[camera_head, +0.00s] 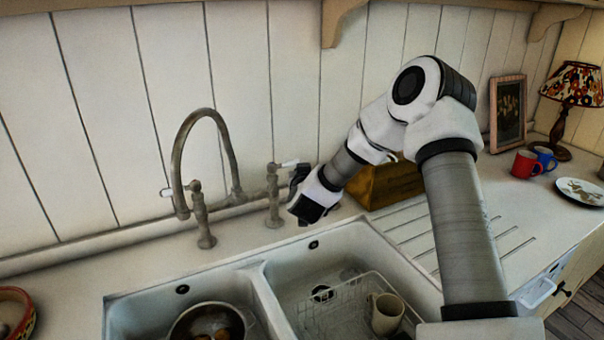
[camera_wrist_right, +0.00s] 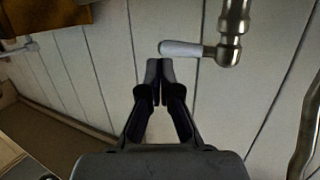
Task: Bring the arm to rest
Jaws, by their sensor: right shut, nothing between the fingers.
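My right arm (camera_head: 455,220) comes up from the lower right in the head view, bends over and reaches left to the tap. My right gripper (camera_wrist_right: 160,66) shows in the wrist view with its two dark fingers together and nothing between them. In the head view the gripper (camera_head: 300,178) is small and dark, close to the right tap handle, partly hidden by the wrist. In the wrist view the white lever (camera_wrist_right: 182,48) of the tap lies just right of the fingertips; I cannot tell whether they touch. My left gripper is not in view.
A curved tap (camera_head: 203,225) stands behind a double sink (camera_head: 262,290). The right basin holds a wire rack with a beige mug (camera_head: 386,313); the left holds a pot (camera_head: 210,322). A wooden box (camera_head: 390,186), red mug (camera_head: 525,165), blue mug (camera_head: 545,157), plate (camera_head: 582,191) and lamp (camera_head: 575,85) stand right.

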